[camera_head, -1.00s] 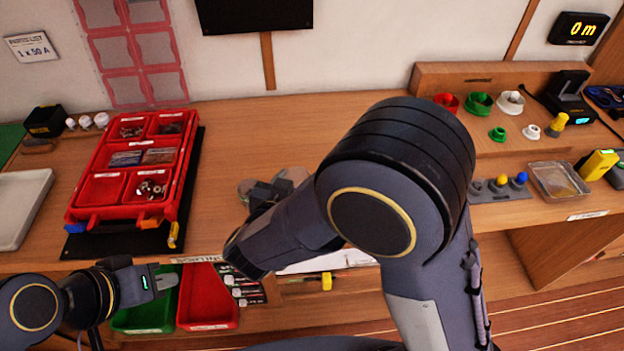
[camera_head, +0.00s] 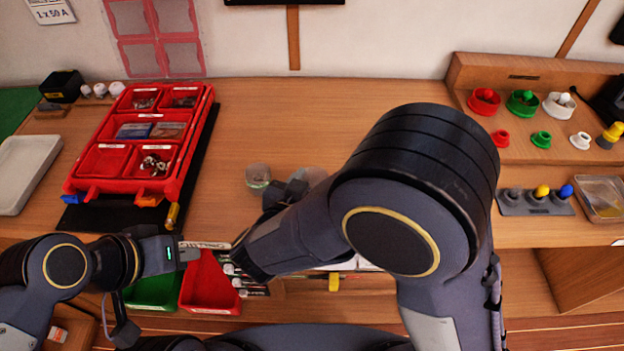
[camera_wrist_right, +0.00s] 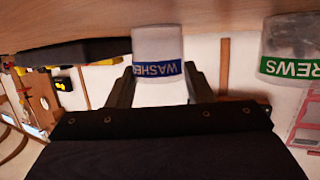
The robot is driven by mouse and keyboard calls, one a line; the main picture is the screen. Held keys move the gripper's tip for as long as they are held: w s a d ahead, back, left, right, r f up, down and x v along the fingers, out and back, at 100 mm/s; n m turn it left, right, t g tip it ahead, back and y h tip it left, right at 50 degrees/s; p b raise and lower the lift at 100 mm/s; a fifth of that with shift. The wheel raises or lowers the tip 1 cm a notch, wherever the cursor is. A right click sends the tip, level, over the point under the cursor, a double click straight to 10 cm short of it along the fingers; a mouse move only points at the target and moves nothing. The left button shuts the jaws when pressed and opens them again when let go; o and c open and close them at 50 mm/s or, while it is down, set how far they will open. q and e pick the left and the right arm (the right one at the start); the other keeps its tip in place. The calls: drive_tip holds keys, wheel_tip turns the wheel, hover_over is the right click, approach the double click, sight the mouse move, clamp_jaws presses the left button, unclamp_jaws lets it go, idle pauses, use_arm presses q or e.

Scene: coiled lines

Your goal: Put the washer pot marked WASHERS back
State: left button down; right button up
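The clear pot with a blue WASHERS label (camera_wrist_right: 158,68) fills the space between the fingers of my right gripper (camera_wrist_right: 160,82) in the right wrist view, where it appears upside down. Both fingers press against its sides. In the head view my right gripper (camera_head: 287,190) is above the bench, and the pot (camera_head: 312,177) is partly hidden behind it. Whether its base touches the bench is unclear. A clear pot with a green label ending in REWS (camera_wrist_right: 291,50) stands beside it; it also shows in the head view (camera_head: 258,176). My left gripper (camera_head: 190,254) is near the bench's front edge, its fingers unclear.
A red compartment tray (camera_head: 105,187) with small parts sits on a black mat at left. A red bin (camera_head: 210,285) and a green bin (camera_head: 153,291) are below the front edge. Coloured cups (camera_head: 485,101) stand at right. The bench behind the pots is clear.

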drive_tip(key=o, duration=0.4)
drive_tip(key=shift+r, duration=0.25)
drive_tip(key=v, duration=1.2)
drive_tip(key=shift+a, duration=0.1)
drive_tip(key=shift+w, duration=0.1)
